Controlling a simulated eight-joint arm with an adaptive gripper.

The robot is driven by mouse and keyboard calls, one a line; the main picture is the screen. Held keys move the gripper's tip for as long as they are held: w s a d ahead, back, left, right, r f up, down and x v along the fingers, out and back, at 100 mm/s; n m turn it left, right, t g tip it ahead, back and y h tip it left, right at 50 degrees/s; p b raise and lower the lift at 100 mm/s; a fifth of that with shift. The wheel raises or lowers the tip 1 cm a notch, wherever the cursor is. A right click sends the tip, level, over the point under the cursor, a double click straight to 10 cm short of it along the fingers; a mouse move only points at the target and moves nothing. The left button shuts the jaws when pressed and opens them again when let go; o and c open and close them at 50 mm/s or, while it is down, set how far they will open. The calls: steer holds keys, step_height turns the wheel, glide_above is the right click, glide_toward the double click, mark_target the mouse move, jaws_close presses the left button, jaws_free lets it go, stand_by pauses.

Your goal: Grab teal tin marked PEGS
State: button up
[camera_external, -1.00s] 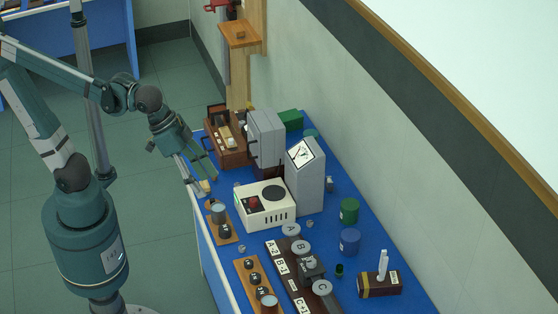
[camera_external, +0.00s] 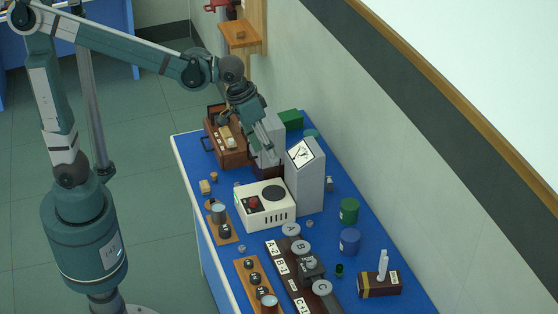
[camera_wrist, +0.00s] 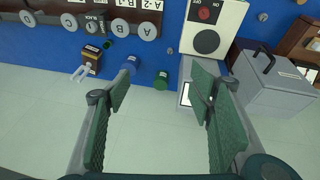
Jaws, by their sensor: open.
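A teal rounded tin (camera_external: 310,134) shows in the external view at the back of the bench, partly hidden behind the grey meter; no PEGS marking is readable on it. A dark green tin (camera_external: 349,211) and a blue tin (camera_external: 350,242) stand upright to the right of the meter. In the wrist view the green tin (camera_wrist: 161,82) and blue tin (camera_wrist: 129,64) show beyond the fingers; I cannot make out the teal tin there. My gripper (camera_external: 267,147) is open and empty, in front of or above the grey handled box, left of the teal tin. Its spread fingers (camera_wrist: 160,85) frame the wrist view.
The tall grey meter (camera_external: 305,185) stands just right of my gripper. The grey handled box (camera_wrist: 278,92), a brown case (camera_external: 227,145) and a green box (camera_external: 290,120) crowd the far end. A white device (camera_external: 264,208) sits in front. The wall runs close behind the bench.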

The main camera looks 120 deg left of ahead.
steer(key=w+a+f+n, duration=0.1)
steer(key=a+f+n, duration=0.1)
steer(key=a, duration=0.6)
steer(key=w+a+f+n+g+p, duration=0.1)
steer(key=a+f+n, duration=0.1)
steer(key=a, duration=0.7)
steer(key=w+a+f+n+g+p, duration=0.1)
steer(key=a+f+n, duration=0.1)
steer(key=a, duration=0.7)
steer(key=shift+a+f, duration=0.2)
steer(key=shift+f, duration=0.4)
steer(key=s+a+f+n+g+p, duration=0.1)
steer(key=s+a+f+n, duration=0.15)
steer(key=a, duration=0.45)
steer(key=s+a+f+n+p, duration=0.1)
steer(key=a+f, duration=0.3)
steer(key=a, duration=0.2)
steer(key=n+h, duration=0.2)
steer(key=n, duration=0.1)
glide_above(311, 133)
steer(key=shift+g, duration=0.3)
steer(key=f, duration=0.8)
steer(key=shift+w+d, duration=0.1)
steer(key=shift+w, duration=0.1)
steer(key=shift+s+a+f, duration=0.15)
steer(key=shift+a+f, duration=0.05)
steer(key=shift+f+p, duration=0.3)
steer(key=shift+f, duration=1)
